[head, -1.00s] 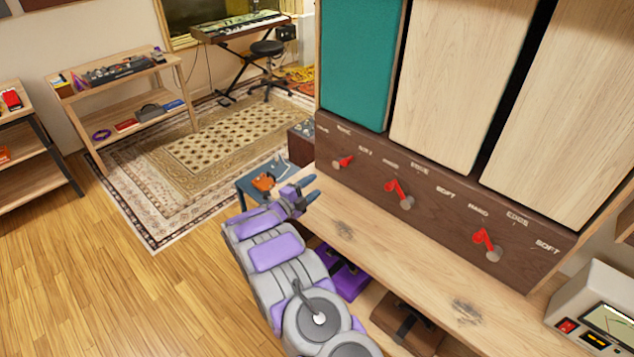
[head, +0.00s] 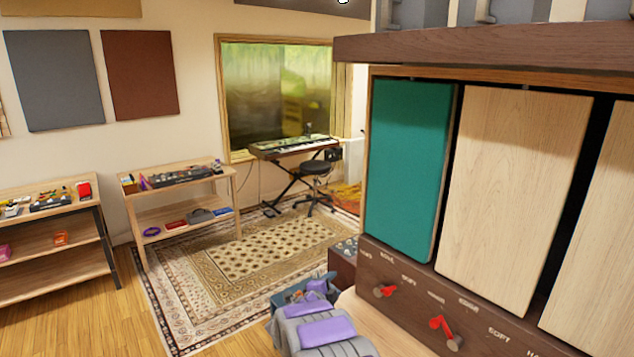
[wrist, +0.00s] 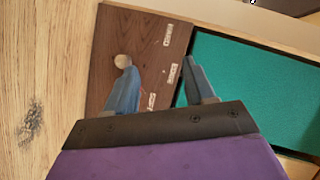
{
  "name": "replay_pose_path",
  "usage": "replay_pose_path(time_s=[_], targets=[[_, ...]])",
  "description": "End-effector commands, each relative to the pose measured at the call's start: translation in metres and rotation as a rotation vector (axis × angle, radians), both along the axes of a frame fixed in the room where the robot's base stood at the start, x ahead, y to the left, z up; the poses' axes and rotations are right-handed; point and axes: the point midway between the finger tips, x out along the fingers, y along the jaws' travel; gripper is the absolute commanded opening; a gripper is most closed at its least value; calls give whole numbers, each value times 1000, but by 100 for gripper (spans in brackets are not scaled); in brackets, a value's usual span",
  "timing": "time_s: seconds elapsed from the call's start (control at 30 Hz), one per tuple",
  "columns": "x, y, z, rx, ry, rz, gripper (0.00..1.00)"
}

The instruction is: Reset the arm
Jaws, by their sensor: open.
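My gripper (wrist: 158,68) is open in the wrist view, with two blue-grey fingers apart and nothing between them. Its fingers lie in front of the dark brown control strip (wrist: 112,35) with white labels, and a round pale knob (wrist: 122,60) shows at the left fingertip. I cannot tell whether they touch. Two red levers (head: 385,291) (head: 440,327) show on the strip below the panels.
The cabinet has a teal panel (head: 410,170) and pale wooden panels (head: 515,190). A wooden bench top (wrist: 40,70) runs below the strip. Left are shelves (head: 180,205) with gear, a patterned rug (head: 245,262), a keyboard (head: 290,146) and a stool (head: 316,168). The floor (head: 75,325) there is clear.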

Motion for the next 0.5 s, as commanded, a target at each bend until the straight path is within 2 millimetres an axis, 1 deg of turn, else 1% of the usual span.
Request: replay_pose_path(time_s=[0.03,0.17,0.27,0.37,0.47,0.5], targets=[[1,5,16,8,22,56,54],[-6,25,43,6,100,221,54],[-19,38,62,-8,160,345,54],[-38,50,80,-30,224,469,54],[-64,59,93,-60,292,588,54],[-76,61,97,-73,323,635,54]])
